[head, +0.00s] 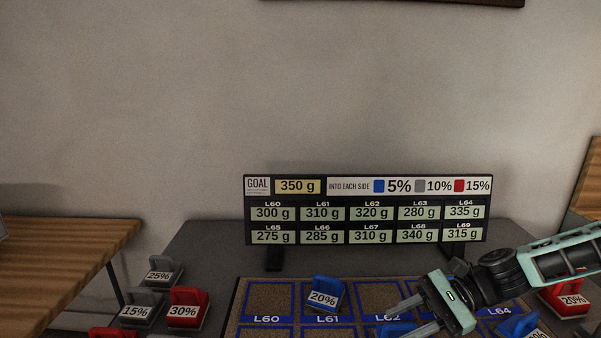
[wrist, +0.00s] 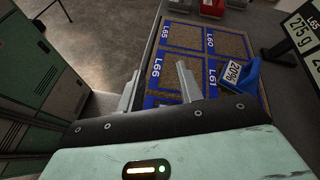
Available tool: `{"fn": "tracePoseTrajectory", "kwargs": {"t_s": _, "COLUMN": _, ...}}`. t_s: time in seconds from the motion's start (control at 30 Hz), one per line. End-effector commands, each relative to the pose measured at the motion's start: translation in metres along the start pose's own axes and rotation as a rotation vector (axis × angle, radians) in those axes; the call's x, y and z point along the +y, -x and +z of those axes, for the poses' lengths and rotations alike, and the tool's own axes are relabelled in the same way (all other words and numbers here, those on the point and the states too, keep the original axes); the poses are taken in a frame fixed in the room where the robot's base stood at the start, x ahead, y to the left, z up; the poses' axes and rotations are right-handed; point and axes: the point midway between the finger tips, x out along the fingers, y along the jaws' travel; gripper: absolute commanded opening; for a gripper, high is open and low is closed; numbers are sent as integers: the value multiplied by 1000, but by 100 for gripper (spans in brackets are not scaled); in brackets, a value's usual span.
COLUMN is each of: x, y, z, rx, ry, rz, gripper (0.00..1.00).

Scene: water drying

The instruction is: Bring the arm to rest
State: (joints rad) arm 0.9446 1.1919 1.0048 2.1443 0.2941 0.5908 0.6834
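My gripper (head: 404,317) reaches in from the right in the head view, above the cork mat (head: 270,295) near cell L62. Its two fingers are apart with nothing visible between them. They also show apart in the wrist view (wrist: 157,85). A blue block labelled 20% (head: 325,294) stands on cell L61. It also shows to the right of the fingers in the wrist view (wrist: 240,77). Another blue block (head: 396,329) shows at the bottom edge below the gripper, partly cut off.
A display board (head: 367,209) with a 350 g goal stands behind the mat. Grey blocks (head: 143,308) and a red 30% block (head: 187,307) stand left of it. A red 20% block (head: 566,300) stands right, under my arm. A wooden table (head: 60,255) is at left.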

Motion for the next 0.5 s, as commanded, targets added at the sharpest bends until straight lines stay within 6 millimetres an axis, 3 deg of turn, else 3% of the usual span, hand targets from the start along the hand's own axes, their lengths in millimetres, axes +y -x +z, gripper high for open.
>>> {"fn": "tracePoseTrajectory", "kwargs": {"t_s": 0.1, "x": 29, "y": -29, "z": 19, "rx": 98, "ry": 166, "rz": 218, "gripper": 36}}
{"fn": "tracePoseTrajectory", "kwargs": {"t_s": 0.2, "x": 51, "y": -42, "z": 33, "rx": 167, "ry": 309, "rz": 380, "gripper": 36}}
{"fn": "tracePoseTrajectory", "kwargs": {"t_s": 0.5, "x": 98, "y": -50, "z": 81, "rx": 332, "ry": 773, "rz": 790, "gripper": 36}}
